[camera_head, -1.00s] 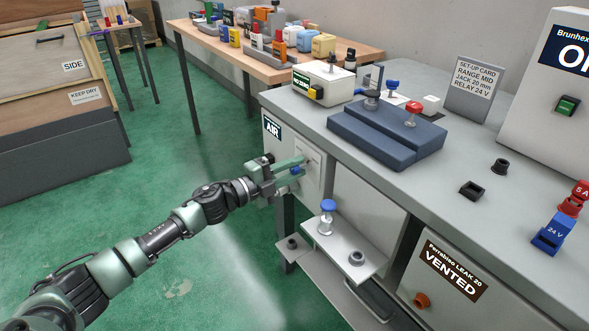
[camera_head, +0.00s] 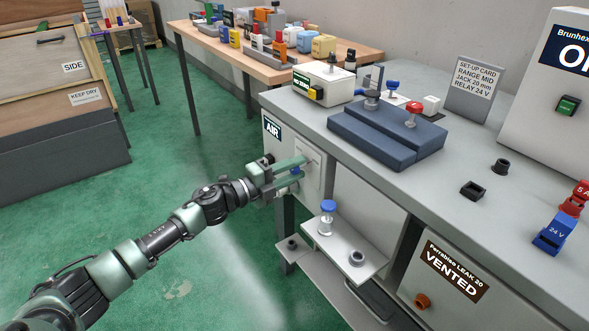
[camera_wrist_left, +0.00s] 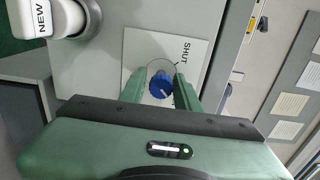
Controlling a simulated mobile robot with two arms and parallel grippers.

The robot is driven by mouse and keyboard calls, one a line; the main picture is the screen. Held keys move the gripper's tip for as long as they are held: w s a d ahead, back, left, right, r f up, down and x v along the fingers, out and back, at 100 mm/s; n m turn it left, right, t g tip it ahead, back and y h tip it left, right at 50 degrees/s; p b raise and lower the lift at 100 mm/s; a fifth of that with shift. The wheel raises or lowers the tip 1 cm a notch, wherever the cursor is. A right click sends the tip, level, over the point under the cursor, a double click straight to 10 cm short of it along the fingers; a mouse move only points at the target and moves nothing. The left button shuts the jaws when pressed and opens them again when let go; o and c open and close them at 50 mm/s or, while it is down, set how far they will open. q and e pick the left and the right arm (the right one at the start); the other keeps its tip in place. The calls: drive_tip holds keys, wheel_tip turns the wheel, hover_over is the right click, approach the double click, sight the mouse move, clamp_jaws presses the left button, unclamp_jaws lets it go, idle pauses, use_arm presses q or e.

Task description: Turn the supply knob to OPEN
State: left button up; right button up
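The blue supply knob (camera_head: 295,170) is on a pale plate (camera_head: 312,165) on the bench's end face, below the AIR label (camera_head: 272,128). In the left wrist view the knob (camera_wrist_left: 160,85) has a pale line on its face, and the word SHUT (camera_wrist_left: 185,52) reads on the plate to its upper right. No OPEN marking is visible. My left gripper (camera_head: 290,171) faces the plate, its green fingers on either side of the knob. The fingers (camera_wrist_left: 160,90) look apart, with slim gaps beside the knob; contact is not clear. My right gripper is not in view.
A metal shelf (camera_head: 345,250) with a blue-topped fitting (camera_head: 327,215) juts out just below and right of the gripper. A blue stepped block (camera_head: 385,140) sits on the bench top. Green floor to the left is clear up to the wooden crates (camera_head: 50,90).

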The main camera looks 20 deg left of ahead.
use_arm(q)
drive_tip(key=shift+o, duration=0.6)
drive_tip(key=shift+s+a, duration=0.15)
drive_tip(key=shift+a, duration=0.05)
drive_tip(key=v, duration=0.7)
drive_tip(key=shift+s, duration=0.15)
